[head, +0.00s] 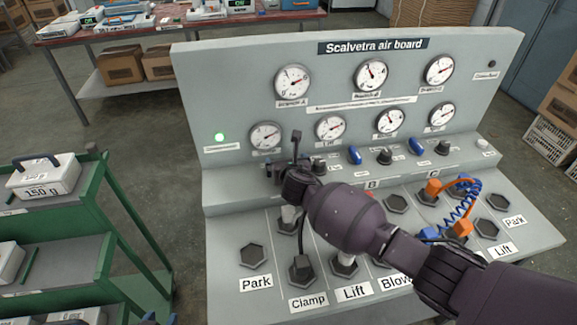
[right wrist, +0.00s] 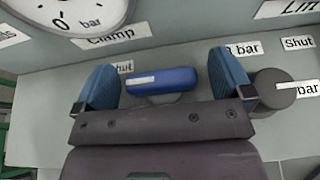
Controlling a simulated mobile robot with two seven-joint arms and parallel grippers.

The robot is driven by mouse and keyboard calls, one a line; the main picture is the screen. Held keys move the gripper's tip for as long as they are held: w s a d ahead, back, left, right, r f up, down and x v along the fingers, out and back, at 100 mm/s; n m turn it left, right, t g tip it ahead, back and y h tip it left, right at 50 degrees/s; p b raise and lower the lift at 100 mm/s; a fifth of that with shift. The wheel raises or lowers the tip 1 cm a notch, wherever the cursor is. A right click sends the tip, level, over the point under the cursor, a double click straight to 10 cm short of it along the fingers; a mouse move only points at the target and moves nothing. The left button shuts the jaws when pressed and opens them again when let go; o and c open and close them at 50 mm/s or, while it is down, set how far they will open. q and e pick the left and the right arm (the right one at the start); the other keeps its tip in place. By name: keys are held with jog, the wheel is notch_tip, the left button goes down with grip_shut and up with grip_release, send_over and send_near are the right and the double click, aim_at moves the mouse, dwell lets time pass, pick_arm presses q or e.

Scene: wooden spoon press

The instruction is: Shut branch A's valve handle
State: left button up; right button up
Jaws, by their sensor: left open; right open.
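Branch A's valve handle (right wrist: 172,81) is a blue lever with a pale stripe. It lies nearly level in the right wrist view, a small "Shut" label (right wrist: 123,67) by its left end. My right gripper (right wrist: 165,72) is open, one blue finger beyond each end of the lever; a gap shows on the left, contact on the right cannot be told. In the head view my right gripper (head: 290,160) covers this handle on the board (head: 225,175). My left gripper (head: 158,319) barely shows at the bottom edge, open, its blue fingertips apart.
A dark knob (right wrist: 285,90) stands just right of my right gripper. Two more blue handles (head: 354,155) (head: 416,146) sit further right. A blue coiled hose (head: 465,205) with orange ends hangs at the right. A green shelf cart (head: 100,200) stands left of the board.

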jog(key=p+v, duration=0.3)
jog(key=v, duration=0.7)
jog(key=shift+s+r, duration=0.2)
jog(key=shift+s, duration=0.1)
jog(key=shift+d, duration=0.1)
